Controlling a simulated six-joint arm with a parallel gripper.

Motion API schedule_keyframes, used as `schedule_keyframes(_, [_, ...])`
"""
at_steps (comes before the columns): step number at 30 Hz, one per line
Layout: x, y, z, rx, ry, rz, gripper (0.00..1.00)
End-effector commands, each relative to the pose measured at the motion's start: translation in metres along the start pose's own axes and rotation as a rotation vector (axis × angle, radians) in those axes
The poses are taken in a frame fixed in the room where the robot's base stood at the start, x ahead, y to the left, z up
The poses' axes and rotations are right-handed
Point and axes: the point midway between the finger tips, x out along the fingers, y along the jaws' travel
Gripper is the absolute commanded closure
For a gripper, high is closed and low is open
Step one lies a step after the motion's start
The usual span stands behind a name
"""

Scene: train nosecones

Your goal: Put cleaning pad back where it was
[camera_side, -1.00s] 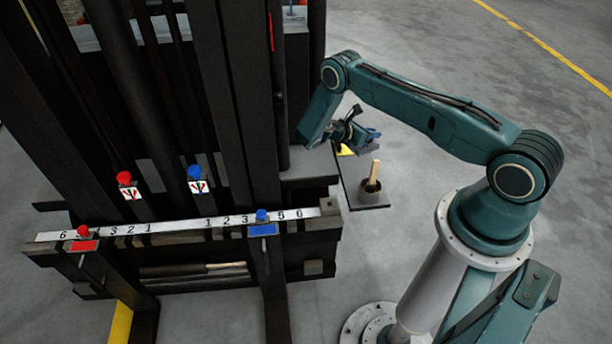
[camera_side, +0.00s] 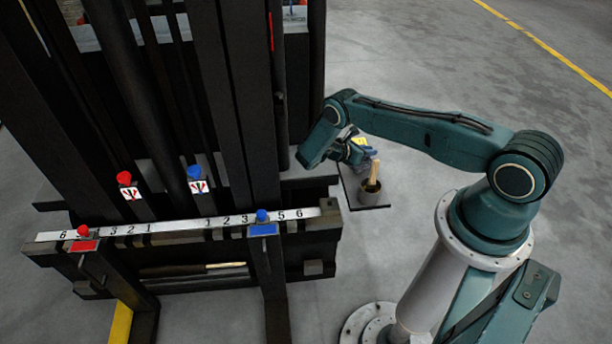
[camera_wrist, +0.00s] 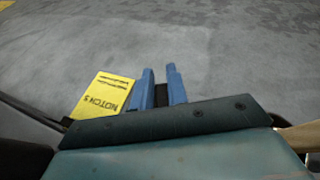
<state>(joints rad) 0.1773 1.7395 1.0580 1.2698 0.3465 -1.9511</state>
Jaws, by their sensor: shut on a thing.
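My gripper (camera_side: 367,153) is low over the dark tray, beside the pot, in the side view. In the wrist view, its two blue fingers (camera_wrist: 160,72) are shut on a small dark piece (camera_wrist: 161,95), which I take to be the cleaning pad. Only a little of the pad shows between the fingers. In the side view I cannot make the pad out.
A dark tray (camera_side: 378,203) on the floor holds a round pot (camera_side: 371,193) with a wooden handle (camera_side: 375,172). The dark forklift carriage (camera_side: 312,235) with a numbered white scale (camera_side: 180,226) stands to the left. Grey floor (camera_side: 500,90) is open beyond.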

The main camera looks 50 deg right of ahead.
Motion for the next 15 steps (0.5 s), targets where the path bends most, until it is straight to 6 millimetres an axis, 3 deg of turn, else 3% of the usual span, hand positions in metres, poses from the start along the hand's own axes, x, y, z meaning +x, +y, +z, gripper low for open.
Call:
schedule_keyframes(9, [0.009, 0.003, -0.022, 0.0, 0.0, 0.0, 1.0])
schedule_keyframes(15, [0.01, 0.004, -0.026, 0.001, 0.0, 0.0, 1.0])
